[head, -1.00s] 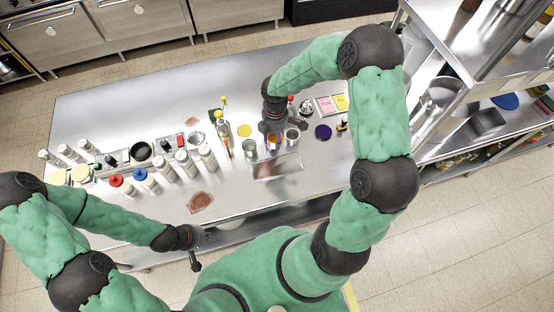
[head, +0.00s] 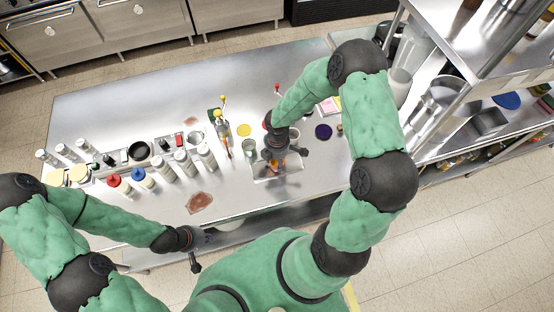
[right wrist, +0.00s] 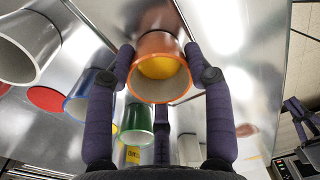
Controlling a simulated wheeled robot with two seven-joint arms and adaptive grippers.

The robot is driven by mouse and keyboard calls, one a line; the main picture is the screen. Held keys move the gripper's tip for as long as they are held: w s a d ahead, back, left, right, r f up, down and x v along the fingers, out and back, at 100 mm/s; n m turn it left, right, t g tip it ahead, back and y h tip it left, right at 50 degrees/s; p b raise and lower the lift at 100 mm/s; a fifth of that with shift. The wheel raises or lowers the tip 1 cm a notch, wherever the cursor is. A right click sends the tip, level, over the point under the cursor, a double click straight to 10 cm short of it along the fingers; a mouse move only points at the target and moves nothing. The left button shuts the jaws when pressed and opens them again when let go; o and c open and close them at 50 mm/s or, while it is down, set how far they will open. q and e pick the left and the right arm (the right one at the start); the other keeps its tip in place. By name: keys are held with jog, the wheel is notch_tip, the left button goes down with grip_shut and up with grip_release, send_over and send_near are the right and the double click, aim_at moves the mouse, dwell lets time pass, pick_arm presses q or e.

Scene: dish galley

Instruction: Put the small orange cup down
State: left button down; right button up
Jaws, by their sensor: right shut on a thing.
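The small orange cup (right wrist: 140,85) is between the fingers of my right gripper (right wrist: 161,74) in the right wrist view. Its open rim faces the camera, and something yellow shows inside it. In the head view my right gripper (head: 276,160) is over the front part of the steel counter, at the shallow metal tray (head: 291,176). A small orange part of the cup (head: 276,163) shows there; the gripper hides most of it. I cannot tell whether its base touches anything. My left gripper (head: 195,262) is low, off the counter's front edge, and its opening is unclear.
A grey-green cup (head: 249,147) stands just left of my right gripper. A yellow disc (head: 243,130) and a dark purple disc (head: 323,131) lie on the steel counter (head: 120,115). Several white bottles stand at left. A reddish-brown patch (head: 199,202) lies near the front edge.

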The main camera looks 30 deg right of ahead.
aim_at(277, 164)
jog(key=shift+f, duration=0.15)
jog(key=o, duration=1.3)
jog(key=shift+o, duration=0.2)
jog(key=shift+r, duration=0.2)
jog(key=shift+r, duration=0.35)
notch_tip(277, 164, up, 11)
jog(key=p, duration=0.1)
jog(key=shift+w+d+r+p, duration=0.15)
jog(key=shift+w+d+p, duration=0.05)
jog(key=shift+p, duration=0.15)
